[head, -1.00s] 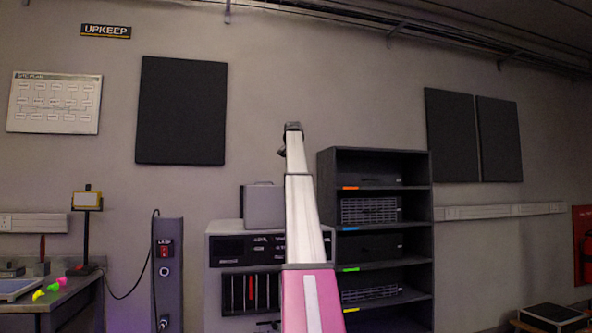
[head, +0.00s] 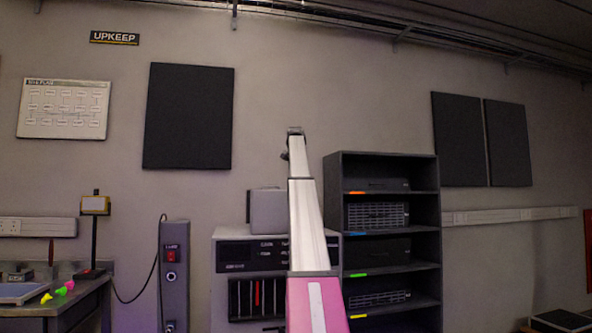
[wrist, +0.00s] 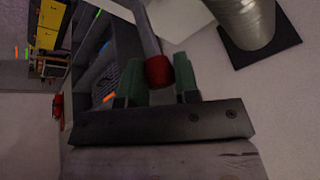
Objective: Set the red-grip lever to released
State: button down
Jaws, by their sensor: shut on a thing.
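The lever's red grip (wrist: 158,71) shows in the wrist view, at the end of a grey shaft (wrist: 146,32) that runs up out of the frame. My gripper (wrist: 160,84) has its two green fingers on either side of the red grip and is shut on it. In the head view the top end of my arm (head: 295,132) stands in front of the back wall. The lever cannot be made out there, and my arm hides part of the middle.
A dark rack (head: 389,155) stands right of my arm, and a grey cabinet (head: 232,242) with a box (head: 269,212) on top stands left. A grey post with a red switch (head: 171,255) is further left. The wrist view shows a metal cylinder (wrist: 245,18) on a dark plate.

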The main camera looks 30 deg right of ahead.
jog(key=shift+w, duration=1.05)
jog(key=c, duration=1.3)
grip_release()
jog(key=o, duration=0.4)
jog(key=shift+w+a+f, duration=0.1)
jog(key=shift+w+a, duration=0.05)
jog(key=shift+w, duration=0.05)
jog(key=shift+o, duration=0.2)
jog(key=shift+s, duration=0.1)
jog(key=shift+s, duration=0.4)
jog(key=v, duration=1)
jog(key=shift+r, duration=0.3)
jog(key=shift+s, duration=0.2)
